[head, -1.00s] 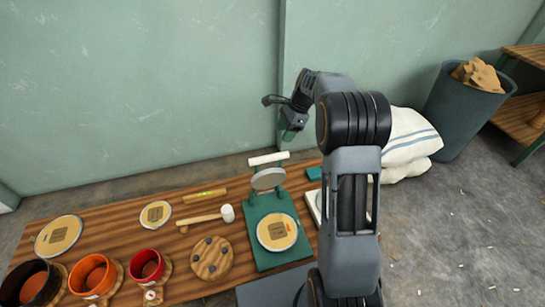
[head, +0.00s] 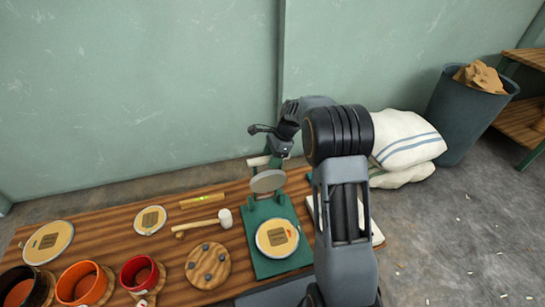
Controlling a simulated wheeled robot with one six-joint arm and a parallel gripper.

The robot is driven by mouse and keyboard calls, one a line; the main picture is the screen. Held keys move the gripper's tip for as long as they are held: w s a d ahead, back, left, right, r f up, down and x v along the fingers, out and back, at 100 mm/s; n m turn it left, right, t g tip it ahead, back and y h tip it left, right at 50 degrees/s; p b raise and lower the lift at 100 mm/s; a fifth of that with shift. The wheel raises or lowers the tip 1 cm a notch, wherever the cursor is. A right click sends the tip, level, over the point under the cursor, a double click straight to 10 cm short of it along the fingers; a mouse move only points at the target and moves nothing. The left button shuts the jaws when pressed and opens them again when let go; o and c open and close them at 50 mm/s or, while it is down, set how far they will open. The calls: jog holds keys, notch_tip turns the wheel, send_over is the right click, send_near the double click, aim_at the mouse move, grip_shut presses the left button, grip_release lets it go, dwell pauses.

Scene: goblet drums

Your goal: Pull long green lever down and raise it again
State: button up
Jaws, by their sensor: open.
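The green press (head: 252,262) stands on the wooden bench, with a round grey plate (head: 268,181) upright above its base. A white crossbar handle (head: 258,161) is at the top of the press, and a green lever part (head: 274,165) shows beside it, partly hidden by my gripper. A round wooden-faced disc (head: 277,238) lies on the base. My gripper (head: 276,152) is open, just above and right of the white handle. I cannot tell whether its fingers touch the lever, as they are partly hidden.
A mallet (head: 205,223), a level (head: 202,200), a studded wooden disc (head: 208,265) and red (head: 138,273) and orange (head: 82,283) cups are on the bench to the left. White sacks (head: 405,140) and a bin (head: 465,120) stand right. The wall is close behind.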

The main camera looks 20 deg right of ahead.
jog(key=shift+c, duration=0.3)
grip_shut()
jog(key=shift+s+d, duration=0.1)
